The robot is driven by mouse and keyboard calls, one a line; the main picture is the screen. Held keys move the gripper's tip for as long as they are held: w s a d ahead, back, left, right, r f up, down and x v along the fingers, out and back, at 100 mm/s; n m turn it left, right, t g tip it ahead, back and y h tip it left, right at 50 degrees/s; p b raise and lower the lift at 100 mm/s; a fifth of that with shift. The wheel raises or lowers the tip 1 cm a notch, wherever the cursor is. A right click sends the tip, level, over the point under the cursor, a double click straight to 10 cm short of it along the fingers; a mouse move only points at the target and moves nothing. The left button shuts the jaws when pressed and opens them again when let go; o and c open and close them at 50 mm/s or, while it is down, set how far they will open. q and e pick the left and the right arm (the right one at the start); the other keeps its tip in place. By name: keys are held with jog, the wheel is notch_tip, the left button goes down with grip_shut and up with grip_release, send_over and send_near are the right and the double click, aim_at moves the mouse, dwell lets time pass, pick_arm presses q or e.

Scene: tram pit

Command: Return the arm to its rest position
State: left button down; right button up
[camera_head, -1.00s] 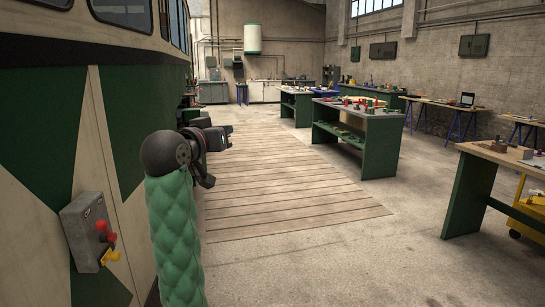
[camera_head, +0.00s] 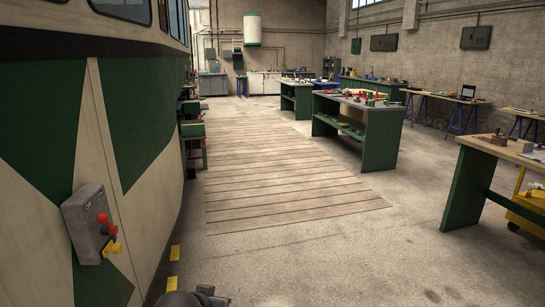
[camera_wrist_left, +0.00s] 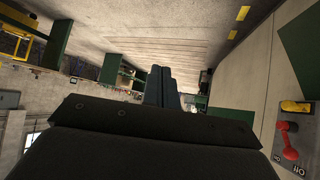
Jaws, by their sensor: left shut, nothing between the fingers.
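My left arm shows only as a dark rounded piece (camera_head: 190,298) at the bottom edge of the head view, low beside the tram. The rest of the arm is out of that view. In the left wrist view my left gripper (camera_wrist_left: 162,86) has its dark fingers together, with nothing between them. The fingers point out over the floor and touch nothing that I can see. My right gripper is in neither view.
The green and cream tram (camera_head: 140,140) stands close on the left. A grey control box (camera_head: 90,224) with red and yellow knobs is on its side. A wooden floor section (camera_head: 280,185) and bare concrete lie clear ahead. A green workbench (camera_head: 380,140) stands to the right.

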pick_arm(q)
jog(key=s+f+g, duration=0.3)
jog(key=s+f, duration=0.9)
jog(key=s, duration=0.3)
jog(key=s+f+g, duration=0.4)
jog(key=s+f, duration=0.9)
jog(key=s, duration=0.1)
jog(key=shift+s+y, duration=0.3)
jog(key=shift+s, duration=0.1)
